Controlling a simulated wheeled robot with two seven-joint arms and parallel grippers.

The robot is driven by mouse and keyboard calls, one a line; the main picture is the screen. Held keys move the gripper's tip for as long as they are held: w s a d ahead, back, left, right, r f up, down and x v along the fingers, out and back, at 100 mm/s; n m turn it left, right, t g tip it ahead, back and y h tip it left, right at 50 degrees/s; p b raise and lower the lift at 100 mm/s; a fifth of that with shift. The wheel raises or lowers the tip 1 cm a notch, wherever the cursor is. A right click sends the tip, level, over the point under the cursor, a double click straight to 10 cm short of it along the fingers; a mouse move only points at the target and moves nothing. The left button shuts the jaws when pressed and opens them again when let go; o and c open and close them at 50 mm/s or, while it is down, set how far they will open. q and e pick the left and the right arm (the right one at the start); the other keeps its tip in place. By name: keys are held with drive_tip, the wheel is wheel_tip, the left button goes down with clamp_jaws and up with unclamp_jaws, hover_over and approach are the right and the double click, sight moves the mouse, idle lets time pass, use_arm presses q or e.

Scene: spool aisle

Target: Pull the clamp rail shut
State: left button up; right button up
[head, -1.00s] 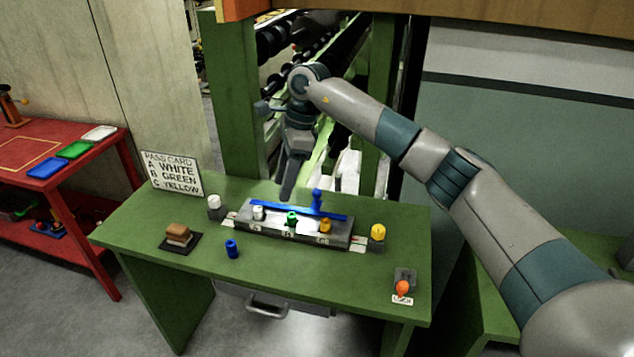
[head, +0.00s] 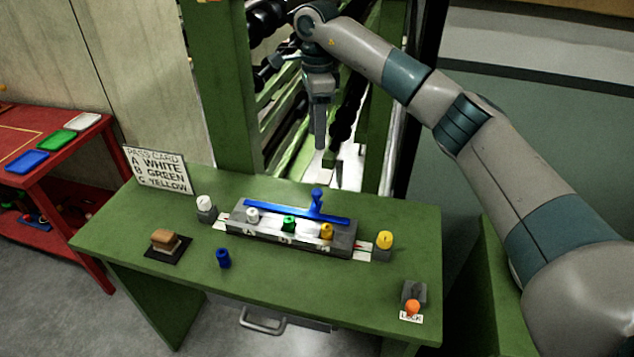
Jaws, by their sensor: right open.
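The blue clamp rail (head: 285,212) lies along the back edge of the grey block (head: 340,246) on the green table. An upright blue handle (head: 317,202) stands on the rail, right of its middle. A white spool (head: 252,215), a green spool (head: 289,223) and a yellow-orange spool (head: 326,231) sit in the block in front of the rail. My right gripper (head: 320,143) points down above and behind the rail's handle, apart from it and holding nothing that I can see. My left gripper is not in view.
A pass card (head: 158,169) stands at the table's back left. A white knob (head: 204,203) and a yellow knob (head: 384,240) flank the block. A loose blue spool (head: 223,258), a brown block (head: 165,240) and an orange-knobbed lock lever (head: 412,307) are nearer the front.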

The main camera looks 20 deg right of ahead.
sight(317, 190)
wheel_tip(317, 190, down, 16)
drive_tip(key=p, duration=0.6)
drive_tip(key=shift+f, duration=0.7)
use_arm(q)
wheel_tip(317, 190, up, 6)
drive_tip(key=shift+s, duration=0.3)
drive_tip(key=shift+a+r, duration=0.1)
use_arm(e)
drive_tip(key=shift+c, duration=0.7)
